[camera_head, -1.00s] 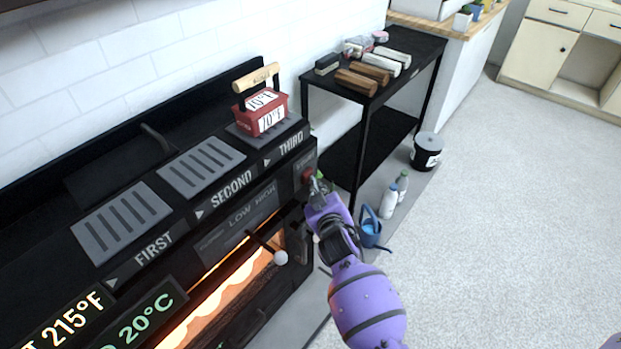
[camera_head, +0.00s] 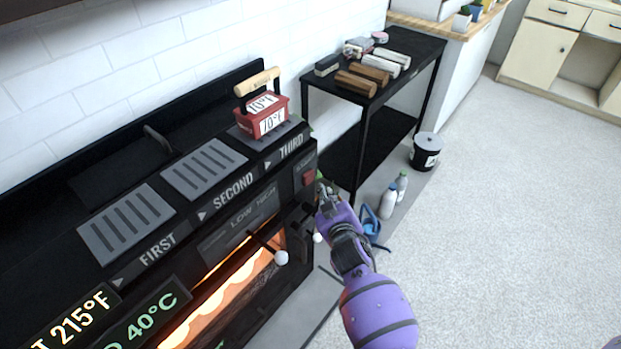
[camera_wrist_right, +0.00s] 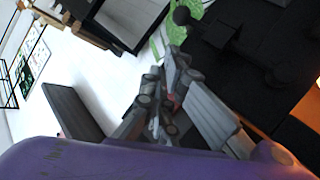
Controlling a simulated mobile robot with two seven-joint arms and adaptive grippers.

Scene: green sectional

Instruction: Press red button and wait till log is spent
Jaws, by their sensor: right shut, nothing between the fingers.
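The red button (camera_head: 309,176) is on the black stove's front panel, at its right end below the label THIRD. My purple right gripper (camera_head: 322,188) is shut and empty, just to the right of the button with a small gap in the picture. Its fingers also show closed together in the right wrist view (camera_wrist_right: 170,95). An orange glow with pale wavy shapes (camera_head: 215,310) shows in the stove's opening; I cannot make out a log there. The displays read 215°F and 40°C. My left gripper is not in view.
A red box with a wooden handle (camera_head: 267,122), marked 10°F, stands on the THIRD plate. The black side table (camera_head: 420,45) holds brown and white logs. Floor is clear at right.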

